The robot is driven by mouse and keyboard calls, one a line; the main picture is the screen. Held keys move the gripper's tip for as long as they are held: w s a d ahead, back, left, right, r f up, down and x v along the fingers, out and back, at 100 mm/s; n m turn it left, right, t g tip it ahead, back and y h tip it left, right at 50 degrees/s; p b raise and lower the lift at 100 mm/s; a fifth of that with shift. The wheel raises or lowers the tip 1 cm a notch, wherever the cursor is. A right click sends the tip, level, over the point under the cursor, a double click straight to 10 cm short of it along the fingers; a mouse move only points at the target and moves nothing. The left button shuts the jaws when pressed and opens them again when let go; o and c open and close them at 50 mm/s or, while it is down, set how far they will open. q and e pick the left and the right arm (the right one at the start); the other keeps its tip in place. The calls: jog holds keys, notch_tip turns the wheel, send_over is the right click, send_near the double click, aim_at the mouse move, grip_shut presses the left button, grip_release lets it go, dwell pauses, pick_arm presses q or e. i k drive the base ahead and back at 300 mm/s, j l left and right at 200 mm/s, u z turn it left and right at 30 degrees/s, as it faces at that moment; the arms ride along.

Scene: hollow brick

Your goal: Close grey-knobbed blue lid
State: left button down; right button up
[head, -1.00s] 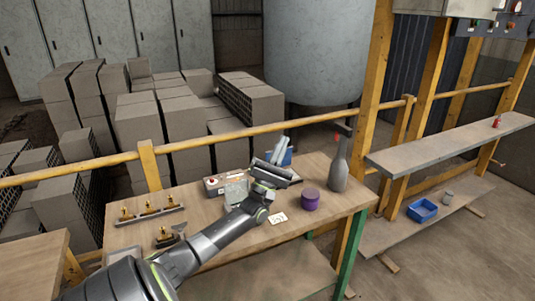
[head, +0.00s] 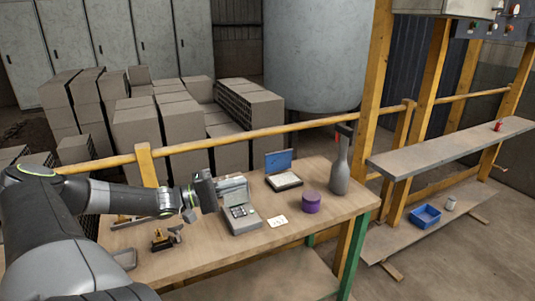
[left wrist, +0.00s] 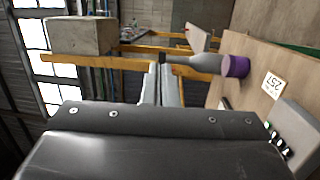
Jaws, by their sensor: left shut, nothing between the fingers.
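A small open box (head: 286,182) with a pale rim stands near the back edge of the wooden table. Its blue lid (head: 278,162) stands raised at the back of the box. The grey knob is too small to make out. My left gripper (head: 243,181) is shut and empty, left of the box and apart from it, above a grey keypad device. Its closed fingers also show in the left wrist view (left wrist: 163,88). I cannot make out the box in the left wrist view. My right gripper is not in view.
The grey keypad device (head: 240,215) stands left of the box. Small brass parts (head: 163,239) lie at left. A yellow rail (head: 240,133) runs behind the table.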

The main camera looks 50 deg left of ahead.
aim_at(276, 162)
jog(key=i+j, duration=0.2)
jog(key=j, duration=0.15)
jog(key=i+j, duration=0.15)
jog(key=j, duration=0.2)
jog(key=i+j, duration=0.2)
jog(key=j, duration=0.15)
jog(key=i+j, duration=0.15)
jog(key=j, duration=0.2)
jog(key=i+j, duration=0.2)
jog(key=j, duration=0.15)
